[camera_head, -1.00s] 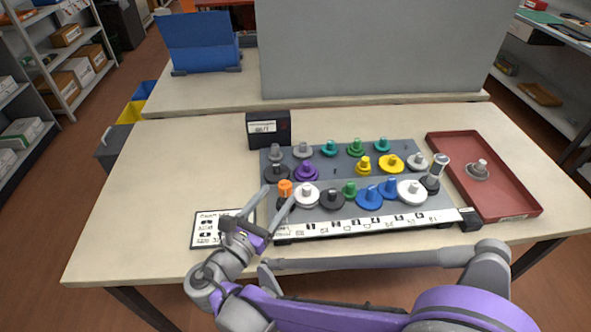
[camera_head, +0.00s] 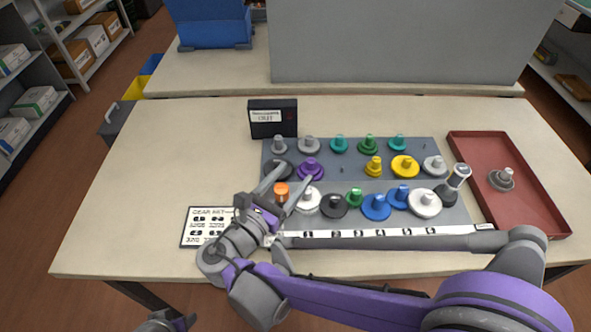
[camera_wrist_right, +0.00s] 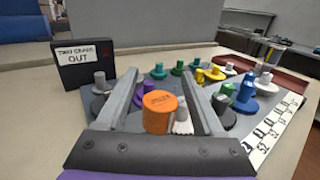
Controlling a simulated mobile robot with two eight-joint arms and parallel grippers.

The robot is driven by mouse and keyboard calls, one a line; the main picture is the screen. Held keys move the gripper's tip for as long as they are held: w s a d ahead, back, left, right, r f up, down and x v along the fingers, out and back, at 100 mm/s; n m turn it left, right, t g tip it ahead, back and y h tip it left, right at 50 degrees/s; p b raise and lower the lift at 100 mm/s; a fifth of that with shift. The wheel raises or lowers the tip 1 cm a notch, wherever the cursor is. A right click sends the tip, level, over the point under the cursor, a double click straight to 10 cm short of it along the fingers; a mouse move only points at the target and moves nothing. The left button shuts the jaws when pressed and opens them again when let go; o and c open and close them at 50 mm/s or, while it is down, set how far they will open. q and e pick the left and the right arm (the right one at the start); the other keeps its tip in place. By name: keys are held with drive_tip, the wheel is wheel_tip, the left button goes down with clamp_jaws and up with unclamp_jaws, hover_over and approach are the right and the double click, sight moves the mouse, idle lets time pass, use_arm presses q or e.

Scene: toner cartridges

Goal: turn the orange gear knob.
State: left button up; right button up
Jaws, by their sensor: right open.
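The orange gear knob (camera_head: 282,192) is a short orange cylinder at the left end of the front row on the grey gear board (camera_head: 456,212). My right gripper (camera_head: 298,175) is open, with one finger on each side of the knob. In the right wrist view the knob (camera_wrist_right: 160,110) sits between the open fingers (camera_wrist_right: 162,74), with a gap on the left; contact on the right cannot be told. The knob's base is hidden. A small grey and purple part of mine, likely the left gripper, shows at the bottom edge of the head view; its fingers are not clear.
A white gear (camera_head: 308,201) stands close right of the knob, and a purple gear (camera_head: 310,168) is behind. A black box reading OUT (camera_head: 273,119) stands behind the board. A red tray (camera_head: 478,150) is at right, a gear card (camera_head: 207,228) at front left. The table's left side is clear.

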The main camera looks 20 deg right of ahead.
drive_tip(key=shift+c, duration=0.9)
clamp_jaws()
drive_tip(key=shift+a+n+t+y, duration=0.1)
drive_tip(key=shift+n+t+y, duration=0.2)
drive_tip(key=n+t+y, duration=0.1)
drive_tip(key=n+t+y+p, duration=0.1)
drive_tip(key=y, duration=0.1)
drive_tip(key=shift+w+a+r+n+t, duration=0.1)
drive_tip(key=shift+w+a+n+t, duration=0.1)
drive_tip(key=shift+n+t, duration=0.15)
drive_tip(key=n+t+y, duration=0.1)
drive_tip(key=y, duration=0.1)
drive_tip(key=n+t+y+p, duration=0.1)
drive_tip(key=y, duration=0.1)
drive_tip(key=shift+w+a+n, duration=0.15)
drive_tip(key=shift+a+n, duration=0.15)
drive_tip(key=shift+n, duration=0.05)
drive_tip(key=shift+w+a+n+t+y+p, duration=0.1)
drive_tip(key=shift+a+n+t+y+p, duration=0.1)
drive_tip(key=shift+n+y, duration=0.65)
drive_tip(key=shift+a+n+t+y+p, duration=0.2)
drive_tip(key=shift+n+y, duration=0.3)
drive_tip(key=shift+y, duration=0.7)
drive_tip(key=shift+w+a+n+t+y+p, duration=0.1)
drive_tip(key=shift+a+n+t+y+p, duration=0.1)
drive_tip(key=shift+n+y, duration=0.65)
drive_tip(key=shift+a+y, duration=0.15)
drive_tip(key=shift+y, duration=0.65)
